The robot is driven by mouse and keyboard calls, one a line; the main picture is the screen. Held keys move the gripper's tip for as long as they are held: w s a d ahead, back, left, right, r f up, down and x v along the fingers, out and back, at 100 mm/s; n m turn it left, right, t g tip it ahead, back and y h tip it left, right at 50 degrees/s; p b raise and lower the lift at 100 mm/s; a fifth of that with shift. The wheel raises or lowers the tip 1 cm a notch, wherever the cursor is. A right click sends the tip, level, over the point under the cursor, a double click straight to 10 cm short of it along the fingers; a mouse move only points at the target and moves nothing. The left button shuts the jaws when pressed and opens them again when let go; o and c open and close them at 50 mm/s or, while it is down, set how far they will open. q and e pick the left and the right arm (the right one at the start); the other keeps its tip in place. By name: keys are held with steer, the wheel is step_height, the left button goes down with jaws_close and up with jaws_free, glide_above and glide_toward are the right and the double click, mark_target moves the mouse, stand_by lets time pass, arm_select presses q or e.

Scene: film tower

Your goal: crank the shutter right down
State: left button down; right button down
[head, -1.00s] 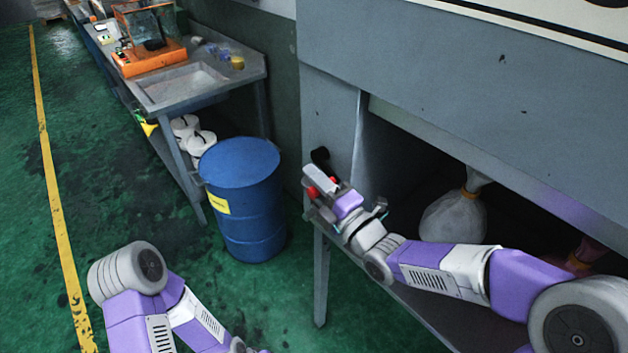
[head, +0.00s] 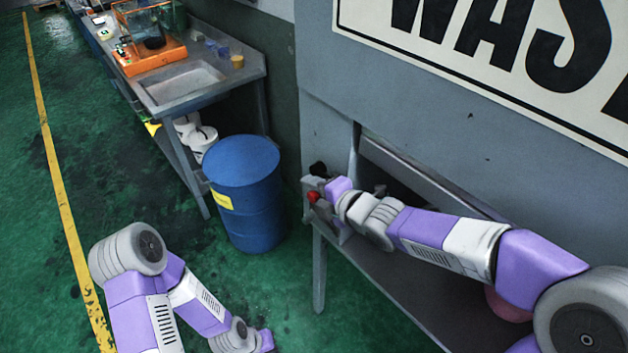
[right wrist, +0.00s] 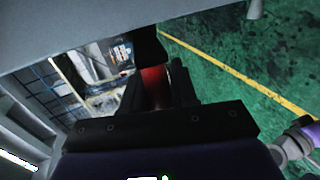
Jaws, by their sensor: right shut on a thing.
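The shutter (head: 400,100) is a grey panel with a large white sign in black letters, in the head view. It covers the upper part of the bay, and a dark gap shows below its lower edge. At the gap's left is the crank, with a black part (head: 318,168) and a red handle (head: 313,197). My right gripper (head: 318,190) is shut on the red handle. The right wrist view shows the red handle (right wrist: 155,88) between the dark fingers. Of my left arm, only links show at the bottom left; its gripper is out of view.
A blue drum (head: 243,195) stands left of the bay. Behind it is a metal bench (head: 180,85) with an orange-framed box (head: 150,50) on it. A pinkish thing (head: 508,305) shows partly behind my right arm. Green floor is open on the left.

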steer(key=shift+w+r+p, duration=0.1)
steer(key=shift+r+p, duration=0.15)
steer(key=shift+p, duration=0.05)
steer(key=c, duration=1)
jaws_free()
steer(key=shift+p+v, duration=2.15)
steer(key=shift+v, duration=1.65)
